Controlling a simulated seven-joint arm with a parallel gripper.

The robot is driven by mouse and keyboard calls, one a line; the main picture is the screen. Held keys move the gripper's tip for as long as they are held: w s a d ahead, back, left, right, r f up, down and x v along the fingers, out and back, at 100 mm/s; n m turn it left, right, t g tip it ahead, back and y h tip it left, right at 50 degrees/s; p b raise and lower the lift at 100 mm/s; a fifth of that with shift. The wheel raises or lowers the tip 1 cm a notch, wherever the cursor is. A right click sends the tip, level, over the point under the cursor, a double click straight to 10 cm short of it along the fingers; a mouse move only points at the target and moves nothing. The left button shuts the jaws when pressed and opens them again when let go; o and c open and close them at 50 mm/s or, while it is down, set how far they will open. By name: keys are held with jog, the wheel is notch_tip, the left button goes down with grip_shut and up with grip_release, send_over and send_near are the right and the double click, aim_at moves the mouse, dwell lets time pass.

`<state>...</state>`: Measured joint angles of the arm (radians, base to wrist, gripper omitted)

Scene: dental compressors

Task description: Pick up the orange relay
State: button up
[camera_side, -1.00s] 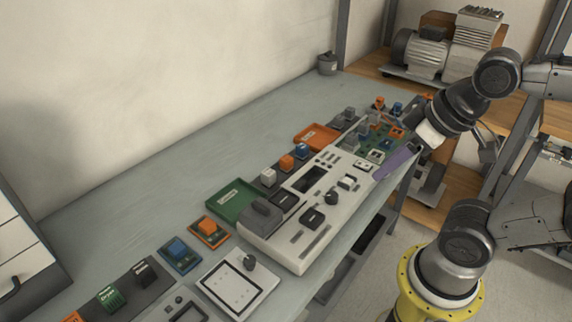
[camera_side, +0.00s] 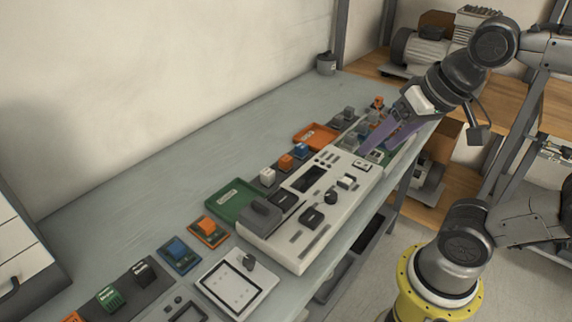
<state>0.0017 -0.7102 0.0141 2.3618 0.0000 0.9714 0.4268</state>
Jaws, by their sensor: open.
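Several orange blocks show, and I cannot tell which is the relay meant. One orange block (camera_side: 286,162) stands in a row between a white block (camera_side: 267,176) and a blue block (camera_side: 301,150). Another orange block (camera_side: 208,224) sits on an orange base nearer the front. A small orange piece (camera_side: 377,102) is at the far end of the bench. My gripper (camera_side: 377,147) has purple fingers, open, pointing down over the far-right group of parts. It is to the right of the row and partly hides the green board there. Nothing shows between the fingers.
A pale control unit (camera_side: 318,238) lies in front of the row. A green tray (camera_side: 229,201) and an orange tray (camera_side: 316,136) flank the row. A blue block on a base (camera_side: 179,254) is at front left. The bench (camera_side: 150,190) is clear along the wall.

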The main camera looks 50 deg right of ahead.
jog(key=w+r+m, duration=0.3)
jog(key=w+m, duration=0.1)
jog(key=w, duration=0.1)
jog(key=m+g, duration=0.6)
jog(key=m, duration=0.3)
send_over(285, 158)
notch_tip(285, 158, down, 20)
jog(key=shift+d+f, duration=0.15)
jog(key=shift+f, duration=3.2)
grip_shut()
